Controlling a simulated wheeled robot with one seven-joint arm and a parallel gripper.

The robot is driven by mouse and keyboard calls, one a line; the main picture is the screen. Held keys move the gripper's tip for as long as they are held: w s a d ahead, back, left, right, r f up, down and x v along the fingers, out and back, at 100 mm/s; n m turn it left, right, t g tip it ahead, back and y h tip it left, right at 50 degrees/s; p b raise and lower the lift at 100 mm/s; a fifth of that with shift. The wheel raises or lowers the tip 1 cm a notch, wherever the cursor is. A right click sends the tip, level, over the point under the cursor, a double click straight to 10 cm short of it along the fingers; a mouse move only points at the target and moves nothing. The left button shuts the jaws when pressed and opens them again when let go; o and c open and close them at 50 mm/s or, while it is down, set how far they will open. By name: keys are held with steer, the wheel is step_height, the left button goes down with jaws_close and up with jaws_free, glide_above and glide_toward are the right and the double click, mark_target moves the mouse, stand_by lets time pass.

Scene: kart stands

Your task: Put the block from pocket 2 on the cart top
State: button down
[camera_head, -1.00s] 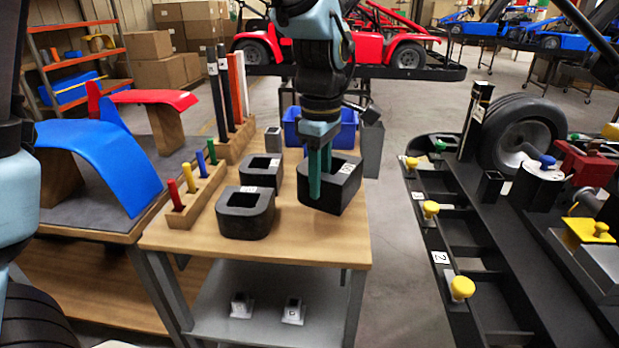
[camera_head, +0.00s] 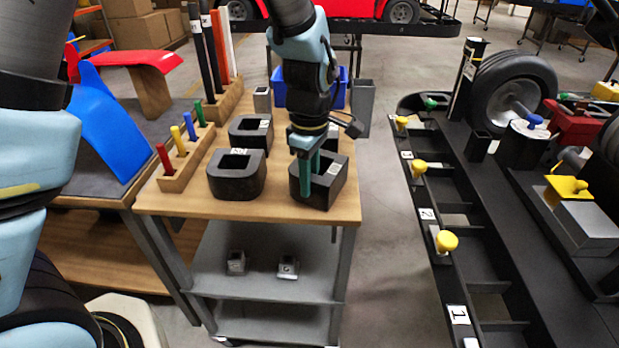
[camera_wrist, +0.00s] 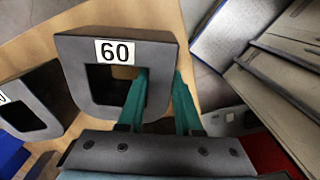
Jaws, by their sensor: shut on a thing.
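A dark block with a square opening (camera_head: 318,190) is at the front right of the wooden cart top (camera_head: 280,207). In the wrist view the block (camera_wrist: 85,45) carries a white label reading 60. My gripper (camera_head: 305,170) is shut on one wall of it; in the wrist view one green finger of my gripper (camera_wrist: 165,95) is inside the opening and the other outside. I cannot tell whether the block touches the wood. Label 2 (camera_head: 428,214) is on the black rack at right, beside open pockets.
Two similar dark blocks, one nearer (camera_head: 237,178) and one farther (camera_head: 251,133), stand left of the held one. A peg holder (camera_head: 190,165) lines the left edge. A blue bin (camera_head: 340,88) is at the back. Yellow knobs (camera_head: 446,241) line the rack.

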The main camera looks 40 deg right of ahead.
steer(key=shift+f, duration=0.1)
steer(key=c, duration=0.6)
jaws_free()
step_height(320, 180, up, 12)
steer(key=b, duration=0.1)
steer(key=w+a, duration=0.3)
steer(key=a, duration=0.2)
steer(key=w+a+f+m, duration=0.1)
steer(key=w+a, duration=0.3)
steer(key=a, duration=0.1)
steer(key=w+a+f+m, duration=0.1)
steer(key=w+a, duration=0.3)
steer(key=a, duration=0.1)
steer(key=shift+a+f, duration=0.1)
steer(key=a+f+m, duration=0.1)
steer(key=a, duration=0.6)
steer(key=a+f+m+t, duration=0.1)
steer(key=a+m, duration=0.1)
steer(key=a, duration=0.5)
steer(key=a+f+m, duration=0.1)
steer(key=a, duration=0.7)
steer(key=shift+w+f+m+t, duration=0.2)
steer(key=shift+m+t, duration=0.1)
steer(key=shift+m, duration=0.1)
